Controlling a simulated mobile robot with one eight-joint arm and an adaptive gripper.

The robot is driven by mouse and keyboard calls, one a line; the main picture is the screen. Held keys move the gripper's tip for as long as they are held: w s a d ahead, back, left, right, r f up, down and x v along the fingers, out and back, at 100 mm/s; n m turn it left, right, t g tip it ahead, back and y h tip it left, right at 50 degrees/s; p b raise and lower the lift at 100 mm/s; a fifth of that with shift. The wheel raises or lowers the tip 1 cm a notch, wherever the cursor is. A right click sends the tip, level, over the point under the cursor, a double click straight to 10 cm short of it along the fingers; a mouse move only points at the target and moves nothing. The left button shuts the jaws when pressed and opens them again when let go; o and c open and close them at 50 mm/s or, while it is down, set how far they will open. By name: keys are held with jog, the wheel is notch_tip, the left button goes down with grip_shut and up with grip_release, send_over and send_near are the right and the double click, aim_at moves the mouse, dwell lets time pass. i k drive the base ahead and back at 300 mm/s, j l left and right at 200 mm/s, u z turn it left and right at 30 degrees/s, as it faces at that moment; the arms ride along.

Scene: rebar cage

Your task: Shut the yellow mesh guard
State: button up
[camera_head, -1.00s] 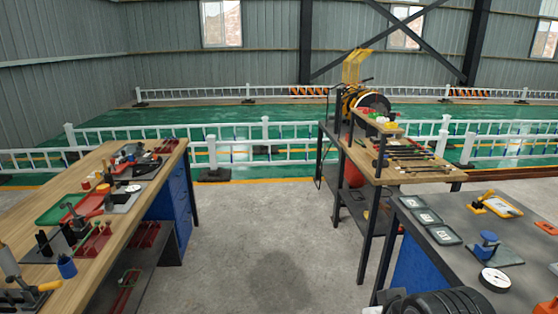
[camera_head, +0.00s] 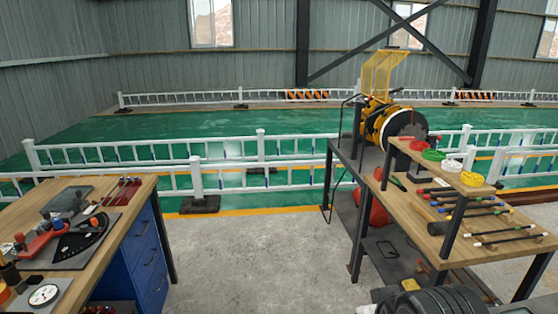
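The yellow mesh guard (camera_head: 384,72) stands raised above a yellow and black machine (camera_head: 378,120) with a large round disc face. The machine is at the far end of the wooden workbench on the right. The guard's panels tilt upward, clear of the disc, so it is open. My gripper is not in view. Black ribbed parts at the bottom right edge look like part of my own body.
The right workbench (camera_head: 455,240) carries tools and a small raised shelf with coloured rings (camera_head: 433,155). The left workbench (camera_head: 135,205) has blue drawers and several tools. Clear concrete floor (camera_head: 255,255) lies between them. White railings (camera_head: 225,177) cross behind.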

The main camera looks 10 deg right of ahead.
aim_at(369, 62)
jog(key=i+z, duration=0.2)
jog(key=i, duration=0.35)
jog(key=i+z, duration=0.25)
jog(key=i, duration=0.25)
jog(key=i+j+z, duration=0.2)
jog(key=i, duration=0.3)
jog(key=i+j+z, duration=0.2)
jog(key=i, duration=0.35)
jog(key=j, duration=0.1)
